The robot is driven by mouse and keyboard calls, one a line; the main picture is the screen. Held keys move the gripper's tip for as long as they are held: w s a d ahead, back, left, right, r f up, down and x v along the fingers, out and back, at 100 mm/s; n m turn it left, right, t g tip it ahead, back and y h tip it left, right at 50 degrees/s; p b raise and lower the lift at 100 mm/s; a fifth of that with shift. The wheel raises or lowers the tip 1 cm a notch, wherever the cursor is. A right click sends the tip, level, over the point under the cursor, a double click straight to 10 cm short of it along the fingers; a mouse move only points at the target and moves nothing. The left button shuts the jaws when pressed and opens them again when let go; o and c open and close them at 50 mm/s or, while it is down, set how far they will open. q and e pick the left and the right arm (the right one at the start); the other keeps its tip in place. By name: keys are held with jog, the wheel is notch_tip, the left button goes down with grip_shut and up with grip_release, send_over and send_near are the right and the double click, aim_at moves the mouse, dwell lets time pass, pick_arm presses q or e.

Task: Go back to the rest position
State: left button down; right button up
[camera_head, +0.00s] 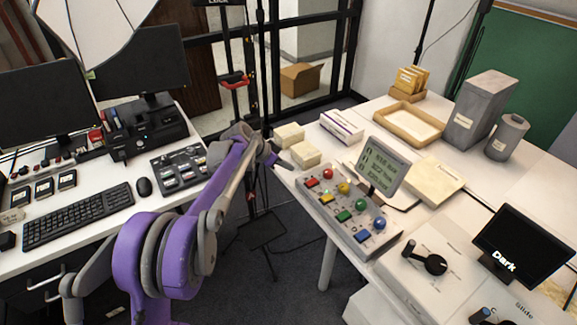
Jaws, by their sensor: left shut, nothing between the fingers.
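My left arm, purple and grey, comes in from the lower left and reaches up to the middle of the view. My left gripper (280,165) is at its far end, shut and empty, near the left edge of the right-hand table (487,190). It appears just beside the small cream boxes on that table; whether it touches the edge I cannot tell. My right gripper is not in view.
Cream boxes (305,154), a button panel (350,215) with a small display (382,167), and a dark screen (522,246) stand on the right table. A keyboard (78,216) and monitors (40,105) fill the left desk. A tripod stands in the floor gap between.

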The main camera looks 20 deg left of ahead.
pick_arm(q)
jog(key=s+d+r+n+g+y, duration=0.1)
jog(key=s+d+r+n, duration=0.15)
jog(key=s, duration=0.75)
jog(key=s+d+r+n+y, duration=0.15)
jog(key=s+d, duration=0.25)
jog(key=s, duration=0.6)
jog(key=s+f+n+y, duration=0.1)
jog(key=s+f, duration=0.2)
jog(key=s, duration=0.6)
jog(key=s+f+n+y+p, duration=0.1)
jog(key=s+f+n, duration=0.1)
jog(key=s, duration=0.8)
jog(key=shift+f+n, duration=0.3)
jog(key=shift+f, duration=0.1)
jog(key=shift+y, duration=0.25)
